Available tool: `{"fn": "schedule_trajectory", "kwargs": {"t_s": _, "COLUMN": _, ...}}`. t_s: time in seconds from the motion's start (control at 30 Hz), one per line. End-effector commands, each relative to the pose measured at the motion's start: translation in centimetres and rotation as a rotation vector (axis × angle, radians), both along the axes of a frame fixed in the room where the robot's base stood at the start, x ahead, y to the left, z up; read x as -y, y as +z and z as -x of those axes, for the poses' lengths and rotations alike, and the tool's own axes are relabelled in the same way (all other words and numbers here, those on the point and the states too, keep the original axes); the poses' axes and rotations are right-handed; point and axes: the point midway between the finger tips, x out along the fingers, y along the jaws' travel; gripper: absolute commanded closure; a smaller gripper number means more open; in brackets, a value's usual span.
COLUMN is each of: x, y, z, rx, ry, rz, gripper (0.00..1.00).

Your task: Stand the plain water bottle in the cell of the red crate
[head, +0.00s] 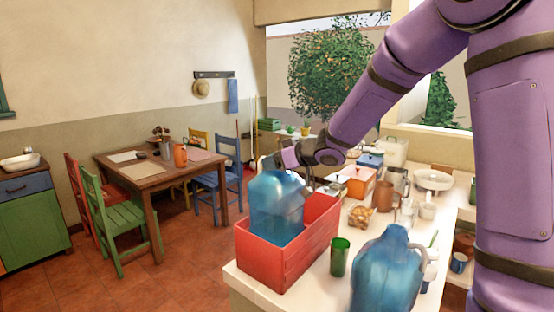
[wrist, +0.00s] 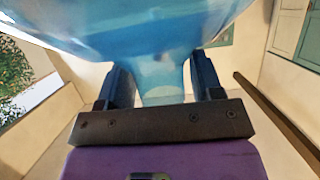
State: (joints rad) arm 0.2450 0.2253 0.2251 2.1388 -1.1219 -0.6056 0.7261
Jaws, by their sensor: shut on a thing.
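The plain blue water bottle (head: 277,205) is upright in the head view, its lower part behind the front wall of the red crate (head: 283,262). Its base is hidden, so I cannot tell whether it touches the crate floor. A second blue bottle (head: 387,275), with a handle, stands on the counter at front right.
The red crate stands at the left end of the white counter (head: 322,288). A green cup (head: 339,257) is close to its right. A jar of snacks (head: 359,215), a brown pitcher (head: 382,195) and an orange box (head: 357,181) stand behind. A dining table (head: 140,173) is at left.

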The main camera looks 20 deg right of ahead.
Motion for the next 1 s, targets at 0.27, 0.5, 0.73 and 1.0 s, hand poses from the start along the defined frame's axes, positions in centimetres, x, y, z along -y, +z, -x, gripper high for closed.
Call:
{"fn": "schedule_trajectory", "kwargs": {"t_s": 0.27, "x": 0.0, "y": -0.6, "z": 0.0, "rx": 0.000, "ry": 0.000, "rz": 0.000, "gripper": 0.83}}
{"fn": "schedule_trajectory", "kwargs": {"t_s": 0.5, "x": 0.0, "y": -1.1, "z": 0.0, "rx": 0.000, "ry": 0.000, "rz": 0.000, "gripper": 0.83}}
{"fn": "schedule_trajectory", "kwargs": {"t_s": 0.73, "x": 0.0, "y": -1.6, "z": 0.0, "rx": -0.002, "ry": 0.001, "rz": -0.001, "gripper": 0.83}}
{"fn": "schedule_trajectory", "kwargs": {"t_s": 1.0, "x": 0.0, "y": -2.2, "z": 0.0, "rx": 0.000, "ry": 0.001, "rz": 0.000, "gripper": 0.83}}
